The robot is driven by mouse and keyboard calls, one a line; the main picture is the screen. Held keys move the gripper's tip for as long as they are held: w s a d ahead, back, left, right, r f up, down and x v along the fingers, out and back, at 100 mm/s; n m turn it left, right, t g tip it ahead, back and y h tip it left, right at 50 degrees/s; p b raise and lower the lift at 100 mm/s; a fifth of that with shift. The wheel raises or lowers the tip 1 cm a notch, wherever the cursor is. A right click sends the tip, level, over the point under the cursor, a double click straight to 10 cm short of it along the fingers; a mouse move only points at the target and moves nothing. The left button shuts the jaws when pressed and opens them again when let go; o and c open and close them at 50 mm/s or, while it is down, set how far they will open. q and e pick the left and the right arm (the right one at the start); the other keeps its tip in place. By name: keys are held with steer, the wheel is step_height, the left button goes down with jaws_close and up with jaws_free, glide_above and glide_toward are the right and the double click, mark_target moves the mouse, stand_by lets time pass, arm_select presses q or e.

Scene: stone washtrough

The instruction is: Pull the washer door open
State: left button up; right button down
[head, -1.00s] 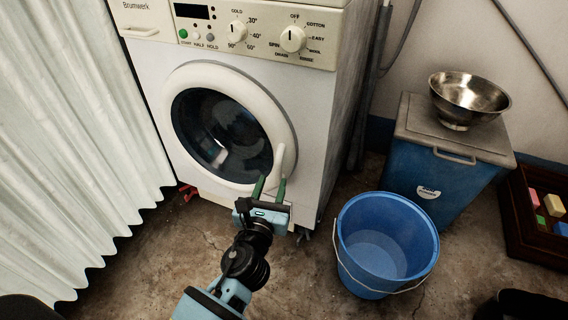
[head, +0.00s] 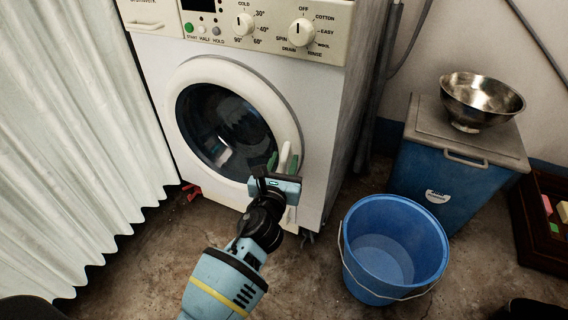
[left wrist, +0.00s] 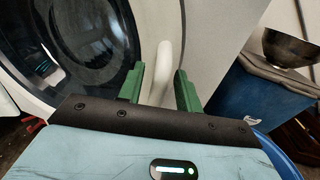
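The white washer (head: 255,75) stands against the wall, and its round door (head: 222,125) with dark glass looks shut. The door's pale upright handle (head: 284,154) is on the right side of the door ring. My left gripper (head: 282,163) has its two green fingers apart, one on each side of the handle. In the left wrist view the handle (left wrist: 163,66) rises between the open fingers (left wrist: 160,88), with a gap visible on both sides. The handle's lower end is hidden behind the gripper. My right gripper is not in view.
A blue bucket (head: 351,275) stands on the floor right of the washer. Behind it is a blue bin (head: 420,175) with a steel bowl (head: 482,98) on its lid. A white curtain (head: 75,150) hangs at the left.

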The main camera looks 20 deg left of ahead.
arm_select(q)
steer(key=shift+c, duration=0.4)
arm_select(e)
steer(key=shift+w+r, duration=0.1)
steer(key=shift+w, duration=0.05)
arm_select(q)
steer(key=c, duration=0.5)
jaws_close()
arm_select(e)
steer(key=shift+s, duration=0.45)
arm_select(q)
steer(key=shift+s, duration=0.1)
